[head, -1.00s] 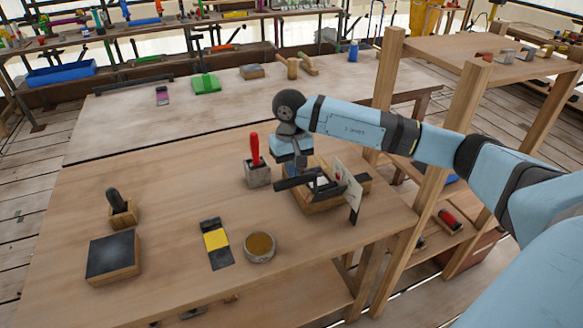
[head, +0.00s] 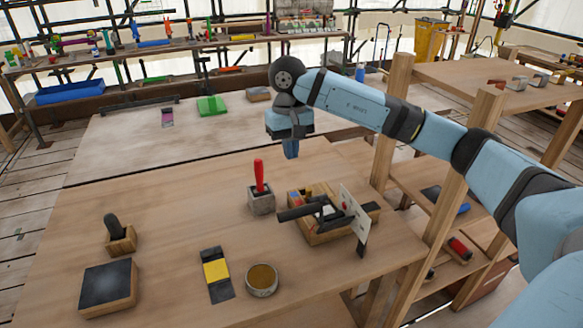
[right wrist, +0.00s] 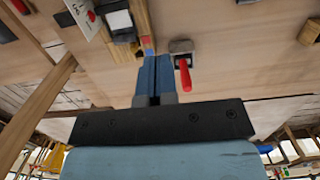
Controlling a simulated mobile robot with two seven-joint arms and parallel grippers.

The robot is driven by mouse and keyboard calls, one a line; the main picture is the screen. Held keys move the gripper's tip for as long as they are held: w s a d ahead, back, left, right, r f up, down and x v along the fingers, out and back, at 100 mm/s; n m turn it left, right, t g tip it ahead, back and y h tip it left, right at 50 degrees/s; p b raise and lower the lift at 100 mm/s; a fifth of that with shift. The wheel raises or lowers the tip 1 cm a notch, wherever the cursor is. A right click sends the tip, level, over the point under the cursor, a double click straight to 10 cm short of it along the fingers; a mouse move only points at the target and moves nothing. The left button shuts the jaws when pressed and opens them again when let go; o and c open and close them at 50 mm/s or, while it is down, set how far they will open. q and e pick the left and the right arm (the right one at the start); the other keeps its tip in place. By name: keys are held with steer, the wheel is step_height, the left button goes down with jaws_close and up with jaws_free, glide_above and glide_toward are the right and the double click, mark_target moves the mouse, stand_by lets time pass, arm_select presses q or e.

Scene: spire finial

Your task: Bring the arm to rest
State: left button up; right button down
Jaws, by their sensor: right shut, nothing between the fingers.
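My right gripper (head: 291,149) hangs at the end of the blue right arm, above the workbench (head: 170,215) and behind the wooden tray. Its fingers point down and are shut with nothing between them. In the right wrist view the two blue fingers (right wrist: 153,82) lie together. The gripper is apart from the red-handled tool (head: 259,176) in its grey block, and from the wooden tray (head: 325,238) with a black tool and a white card. The red handle also shows in the right wrist view (right wrist: 185,76). My left gripper is not in view.
A wooden shelf post (head: 392,125) stands right of the gripper, beneath my arm. On the bench are a round tin (head: 262,280), a black-and-yellow strip (head: 216,272), a dark square block (head: 108,288) and a black-handled tool (head: 116,230). The bench's left middle is clear.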

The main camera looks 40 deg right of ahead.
steer(key=shift+w+d+r, duration=0.1)
steer(key=shift+d+r, duration=0.05)
steer(key=shift+r, duration=0.25)
